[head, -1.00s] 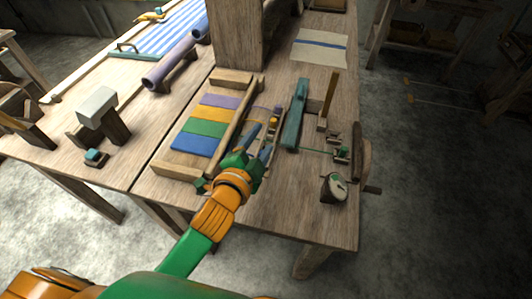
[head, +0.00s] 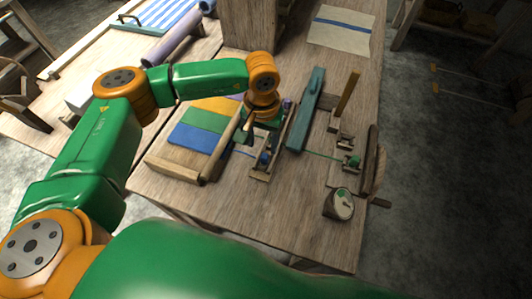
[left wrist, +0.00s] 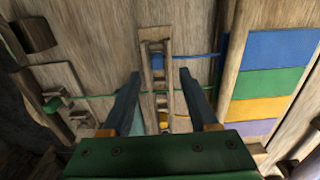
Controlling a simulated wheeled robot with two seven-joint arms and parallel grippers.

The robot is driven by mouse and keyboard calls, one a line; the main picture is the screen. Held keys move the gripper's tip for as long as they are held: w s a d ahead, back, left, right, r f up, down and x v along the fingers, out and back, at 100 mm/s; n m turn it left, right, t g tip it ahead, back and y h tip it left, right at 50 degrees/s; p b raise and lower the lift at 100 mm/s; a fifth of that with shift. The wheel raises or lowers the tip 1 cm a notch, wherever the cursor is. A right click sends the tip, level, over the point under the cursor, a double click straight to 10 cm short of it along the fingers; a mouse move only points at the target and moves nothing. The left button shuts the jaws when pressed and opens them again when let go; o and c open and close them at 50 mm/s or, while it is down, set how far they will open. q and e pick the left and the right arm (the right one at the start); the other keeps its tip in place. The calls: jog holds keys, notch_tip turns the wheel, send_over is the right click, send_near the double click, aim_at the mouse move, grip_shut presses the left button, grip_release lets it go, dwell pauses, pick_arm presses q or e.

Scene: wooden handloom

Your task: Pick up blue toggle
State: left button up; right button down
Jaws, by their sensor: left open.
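The blue toggle (head: 265,158) sits near the front end of a narrow wooden rack (head: 259,176). It also shows in the left wrist view (left wrist: 157,62) between the rack's two rails, with a blue cord running sideways from it. My left gripper (head: 259,137) is open and empty, pointing down over the rack. In the left wrist view its fingers (left wrist: 159,75) straddle the rack, with the blue toggle between and slightly beyond the tips. I cannot tell the exact height of the tips above it. My right gripper is not in view.
A yellow toggle (left wrist: 162,116) sits farther along the rack. The loom frame with coloured cloth panels (head: 205,122) lies left of the gripper. A teal bar (head: 306,112) stands to the right, and a round gauge (head: 340,203) is near the right edge. The front tabletop is clear.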

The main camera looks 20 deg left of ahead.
aim_at(264, 155)
pick_arm(q)
jog(key=f+p, duration=0.1)
jog(key=f, duration=0.1)
jog(key=f+p, duration=0.1)
jog(key=f, duration=0.1)
jog(key=shift+w+d+f, duration=0.1)
jog(key=shift+d+f, duration=0.1)
jog(key=shift+f, duration=0.6)
grip_shut()
jog(key=shift+r, duration=0.1)
